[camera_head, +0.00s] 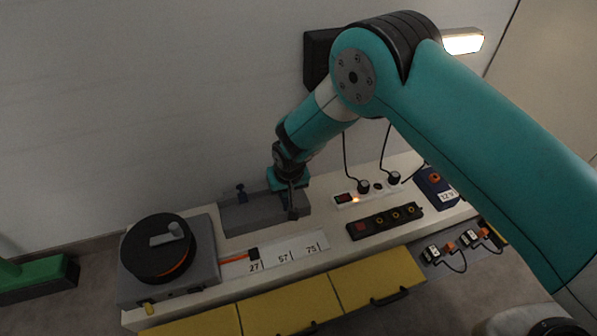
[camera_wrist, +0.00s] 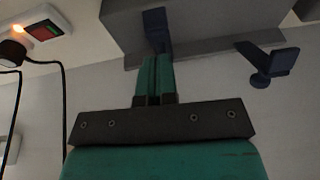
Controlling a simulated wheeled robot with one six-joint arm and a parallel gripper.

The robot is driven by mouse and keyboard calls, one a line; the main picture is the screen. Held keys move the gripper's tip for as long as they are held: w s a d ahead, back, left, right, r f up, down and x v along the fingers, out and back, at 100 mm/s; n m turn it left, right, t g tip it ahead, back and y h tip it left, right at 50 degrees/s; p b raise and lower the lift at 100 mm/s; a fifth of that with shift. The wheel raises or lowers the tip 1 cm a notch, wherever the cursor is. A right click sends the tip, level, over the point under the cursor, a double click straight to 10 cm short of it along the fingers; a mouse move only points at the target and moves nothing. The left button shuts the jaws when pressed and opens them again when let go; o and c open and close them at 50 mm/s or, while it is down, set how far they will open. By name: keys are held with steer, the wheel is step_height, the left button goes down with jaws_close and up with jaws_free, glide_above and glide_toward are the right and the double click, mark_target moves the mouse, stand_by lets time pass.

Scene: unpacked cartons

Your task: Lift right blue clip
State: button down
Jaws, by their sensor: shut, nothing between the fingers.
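A grey block (camera_head: 238,217) on the white bench carries two dark blue clips. The left clip (camera_head: 241,193) stands in plain view in the head view; it also shows in the wrist view (camera_wrist: 271,64). The right clip (camera_wrist: 156,24) is right beyond my fingertips in the wrist view. In the head view it is hard to tell apart from my gripper (camera_head: 290,187), which points down over the block's right end. In the wrist view my gripper (camera_wrist: 154,74) has its teal fingers together, with nothing between them. Whether the fingertips touch the right clip I cannot tell.
A power strip (camera_head: 346,198) with black plugs and hanging cords stands right of the block. A black socket panel (camera_head: 385,221) is in front of it. A grey box with a black reel (camera_head: 158,248) stands at left. The wall is close behind the block.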

steer(key=shift+s+d+f, duration=0.1)
steer(key=shift+s+f, duration=0.25)
steer(key=shift+w, duration=0.15)
steer(key=shift+w+a+b, duration=0.25)
steer(key=shift+w+b, duration=0.05)
steer(key=shift+w, duration=0.35)
steer(key=shift+s+r+p, duration=0.15)
steer(key=shift+r+p, duration=0.2)
steer(key=shift+p, duration=0.1)
steer(key=s+d+r+p, duration=0.2)
steer(key=s+r+p, duration=0.4)
steer(key=p, duration=0.2)
steer(key=shift+s+d, duration=0.35)
